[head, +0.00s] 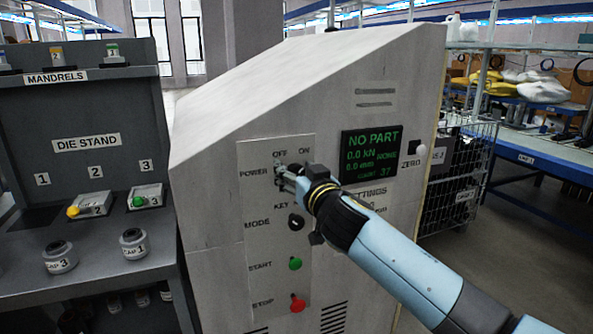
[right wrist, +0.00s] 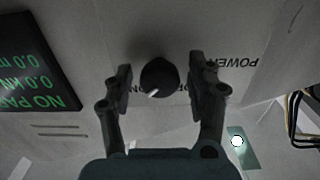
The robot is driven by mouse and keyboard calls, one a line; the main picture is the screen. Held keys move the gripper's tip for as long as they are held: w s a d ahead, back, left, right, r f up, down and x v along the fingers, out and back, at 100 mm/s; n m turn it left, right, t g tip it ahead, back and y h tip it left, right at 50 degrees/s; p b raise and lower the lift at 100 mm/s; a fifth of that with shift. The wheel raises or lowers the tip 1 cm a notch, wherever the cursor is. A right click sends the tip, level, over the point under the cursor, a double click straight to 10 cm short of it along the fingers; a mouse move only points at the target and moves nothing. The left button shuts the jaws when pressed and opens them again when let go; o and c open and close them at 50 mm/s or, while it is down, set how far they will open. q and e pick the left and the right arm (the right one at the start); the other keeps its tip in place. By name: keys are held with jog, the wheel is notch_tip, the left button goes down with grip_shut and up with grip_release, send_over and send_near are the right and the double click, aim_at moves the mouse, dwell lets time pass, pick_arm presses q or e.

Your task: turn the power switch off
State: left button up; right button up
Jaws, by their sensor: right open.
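The power switch (right wrist: 159,80) is a round dark knob with a white pointer mark, seen upside down in the right wrist view. The mark points to the lower left there, towards the partly hidden ON label. In the head view the knob is mostly hidden behind my right gripper (head: 281,173), beside the POWER label and below OFF and ON. My right gripper (right wrist: 160,76) is open, with one finger on each side of the knob. A gap shows between the knob and each finger. My left gripper is not in view.
The switch panel (head: 262,215) also carries the KEY/MODE knob (head: 296,222), green START button (head: 295,263) and red STOP button (head: 297,303), below my gripper. The display (head: 369,155) reads NO PART, right of the panel. A dark die stand (head: 85,200) stands left.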

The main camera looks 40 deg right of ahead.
grip_shut()
jog(key=shift+n, duration=0.4)
jog(key=n, duration=0.3)
jog(key=shift+a, duration=0.1)
jog(key=n, duration=0.4)
jog(key=shift+n, duration=0.3)
jog(key=n, duration=0.5)
jog(key=shift+a+f+p, duration=0.1)
jog(key=shift+p, duration=0.2)
jog(key=n, duration=0.4)
jog(key=shift+f+p, duration=0.1)
jog(key=shift+p, duration=0.25)
jog(key=shift+n, duration=0.4)
